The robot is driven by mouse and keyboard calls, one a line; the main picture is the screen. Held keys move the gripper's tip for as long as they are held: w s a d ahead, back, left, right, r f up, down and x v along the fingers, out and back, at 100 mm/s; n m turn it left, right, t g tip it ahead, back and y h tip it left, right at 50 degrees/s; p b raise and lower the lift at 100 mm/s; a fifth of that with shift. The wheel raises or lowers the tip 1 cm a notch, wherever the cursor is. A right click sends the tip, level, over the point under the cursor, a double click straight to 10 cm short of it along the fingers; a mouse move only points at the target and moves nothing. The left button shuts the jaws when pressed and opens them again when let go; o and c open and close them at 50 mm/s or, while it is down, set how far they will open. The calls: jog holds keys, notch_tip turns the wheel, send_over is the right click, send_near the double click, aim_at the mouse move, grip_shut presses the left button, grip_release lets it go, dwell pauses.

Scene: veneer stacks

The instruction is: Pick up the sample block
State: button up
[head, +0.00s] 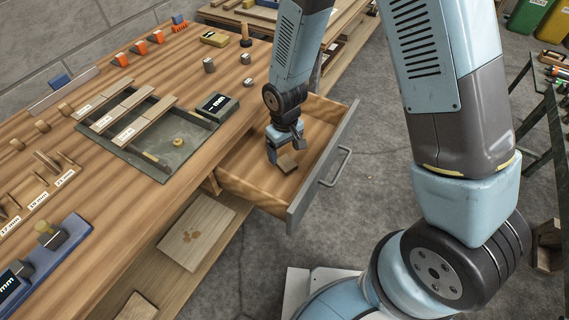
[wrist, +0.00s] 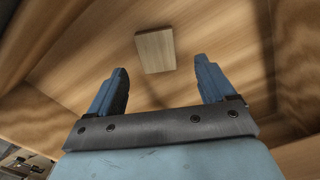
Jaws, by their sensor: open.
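The sample block (wrist: 155,51) is a small, pale wooden block lying flat on the wooden floor of the open drawer. In the head view the block (head: 287,163) shows just below and beside my gripper (head: 287,152), partly covered by it. In the wrist view my gripper (wrist: 163,80) is open, with its two blue fingers apart and nothing between them. The block appears beyond the fingertips, roughly midway between them and a little nearer the left one. I cannot tell the exact height of the fingers above the drawer floor.
The drawer (head: 248,190) has wooden walls and a grey front with a handle (head: 336,167). The workbench (head: 150,215) to the left carries a grey tray (head: 172,165) with labelled strips and a dark digital gauge (head: 217,106). A lower shelf holds a flat wooden panel (head: 196,232).

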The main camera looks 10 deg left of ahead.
aim_at(286, 162)
jog(key=f, duration=0.3)
jog(key=shift+w+d+f, duration=0.1)
jog(key=shift+d+f, duration=0.1)
jog(key=shift+d, duration=0.05)
jog(key=shift+f, duration=0.9)
jog(key=c, duration=1.2)
jog(key=shift+r, duration=0.15)
